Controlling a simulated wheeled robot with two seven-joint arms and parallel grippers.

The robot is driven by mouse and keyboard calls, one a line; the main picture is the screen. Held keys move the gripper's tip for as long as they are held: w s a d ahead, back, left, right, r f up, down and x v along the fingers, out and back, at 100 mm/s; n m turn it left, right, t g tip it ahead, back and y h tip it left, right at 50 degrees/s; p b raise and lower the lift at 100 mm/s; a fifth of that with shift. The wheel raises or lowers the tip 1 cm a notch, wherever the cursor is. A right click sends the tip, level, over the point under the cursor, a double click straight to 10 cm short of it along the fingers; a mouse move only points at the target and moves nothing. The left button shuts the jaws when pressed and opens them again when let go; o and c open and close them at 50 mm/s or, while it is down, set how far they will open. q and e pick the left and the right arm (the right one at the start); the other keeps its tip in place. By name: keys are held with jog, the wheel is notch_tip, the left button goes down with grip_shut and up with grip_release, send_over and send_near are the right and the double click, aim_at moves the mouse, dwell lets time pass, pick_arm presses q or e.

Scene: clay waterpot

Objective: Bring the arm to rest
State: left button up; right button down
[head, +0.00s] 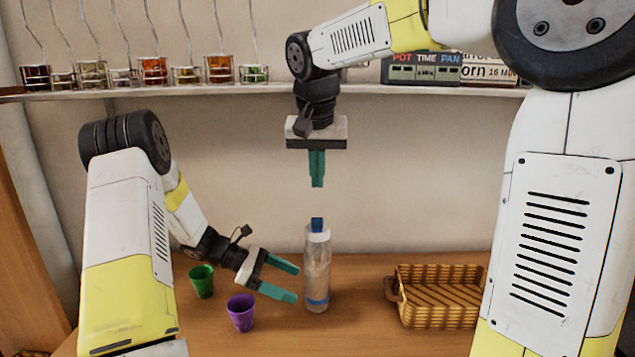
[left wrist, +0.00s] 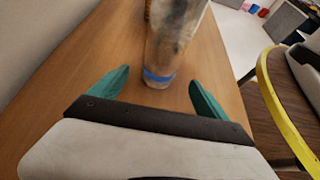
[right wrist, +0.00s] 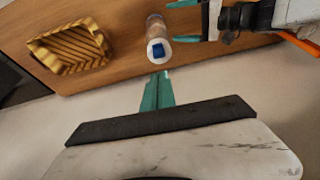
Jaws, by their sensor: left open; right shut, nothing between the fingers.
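My left gripper (head: 286,279) is open and empty, low over the table, just left of a tall clay waterpot (head: 317,270) with a blue band near its base and a blue piece at its top. In the left wrist view the waterpot (left wrist: 174,45) stands upright ahead of the two teal fingers, not gripped. My right gripper (head: 317,168) is shut and empty, pointing down above the waterpot with a gap between. In the right wrist view the shut fingers (right wrist: 157,92) lie below the waterpot's top (right wrist: 158,50).
A green cup (head: 202,281) and a purple cup (head: 241,312) stand left of the waterpot, near my left gripper. A wicker basket (head: 440,310) sits to the right. A wall shelf (head: 240,88) with several jars and boxes runs behind my right arm. Table between waterpot and basket is clear.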

pick_arm(q)
jog(key=v, duration=0.3)
jog(key=shift+a+r, duration=0.15)
jog(key=shift+a, duration=0.2)
jog(key=s+a+r+m+t+y, duration=0.3)
jog(key=s+r+m+t+y, duration=0.3)
jog(key=s+r+m, duration=1.2)
jog(key=s+r+y, duration=0.3)
jog(key=s+y, duration=0.1)
jog(key=s, duration=0.1)
jog(key=shift+r+m, duration=0.3)
jog(key=shift+r, duration=0.05)
pick_arm(e)
jog(key=s+d+f+t+y, duration=0.1)
jog(key=s+d+f, duration=0.2)
jog(key=s+d, duration=0.4)
jog(key=s+d+f+n+t+y, duration=0.1)
jog(key=s+d+f, duration=0.3)
jog(key=s+d, duration=0.3)
jog(key=s, duration=0.5)
jog(key=shift+s, duration=0.15)
